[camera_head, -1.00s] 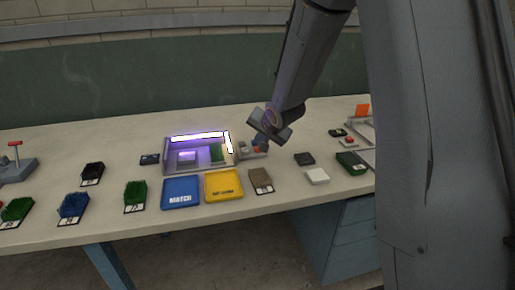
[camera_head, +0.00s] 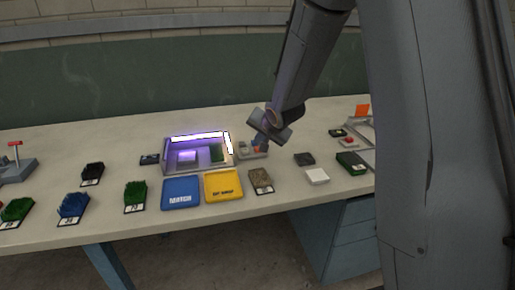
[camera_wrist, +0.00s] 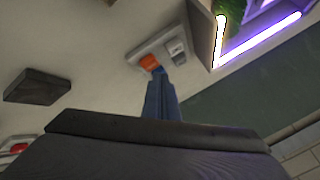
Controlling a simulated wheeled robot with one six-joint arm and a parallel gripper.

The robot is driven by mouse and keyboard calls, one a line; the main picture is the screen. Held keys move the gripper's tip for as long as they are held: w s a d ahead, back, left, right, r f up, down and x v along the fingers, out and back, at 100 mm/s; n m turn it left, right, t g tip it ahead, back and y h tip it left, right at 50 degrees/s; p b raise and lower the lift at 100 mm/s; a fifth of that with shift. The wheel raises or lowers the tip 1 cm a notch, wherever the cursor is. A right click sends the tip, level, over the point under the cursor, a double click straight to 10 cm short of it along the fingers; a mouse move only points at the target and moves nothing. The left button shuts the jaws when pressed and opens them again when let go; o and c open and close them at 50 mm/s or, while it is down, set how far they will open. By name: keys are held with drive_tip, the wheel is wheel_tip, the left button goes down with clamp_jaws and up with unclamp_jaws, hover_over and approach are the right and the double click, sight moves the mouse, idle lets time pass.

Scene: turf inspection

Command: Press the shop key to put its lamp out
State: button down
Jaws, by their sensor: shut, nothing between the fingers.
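A small grey key box (camera_head: 246,155) stands just right of the light booth (camera_head: 168,166). In the wrist view the key box (camera_wrist: 140,55) carries an orange key (camera_wrist: 148,61) and a pale grey key (camera_wrist: 175,47); no label is readable, so I cannot tell which is the shop key. My gripper (camera_head: 264,141) is shut and empty, pointing down over the box. In the wrist view its blue fingertips (camera_wrist: 157,74) overlap the orange key's edge; I cannot tell whether they touch it. The booth's strip lamps (camera_head: 198,135) glow white and violet.
A blue tray (camera_head: 181,187) and a yellow tray (camera_head: 223,179) lie in front of the booth. Turf samples (camera_head: 135,194) lie left, and a tan one (camera_head: 261,178) lies right of the yellow tray. Dark and white blocks (camera_head: 317,176) lie farther right.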

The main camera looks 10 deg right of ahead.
drive_tip(key=shift+f, duration=0.1)
idle(0.4)
drive_tip(key=shift+f, duration=0.35)
drive_tip(key=shift+f, duration=0.3)
idle(0.5)
drive_tip(key=shift+r, duration=0.15)
drive_tip(key=shift+r+p, duration=0.65)
drive_tip(key=shift+p, duration=0.2)
wheel_tip(320, 180, up, 6)
drive_tip(key=p, duration=0.6)
drive_tip(key=shift+p, duration=0.4)
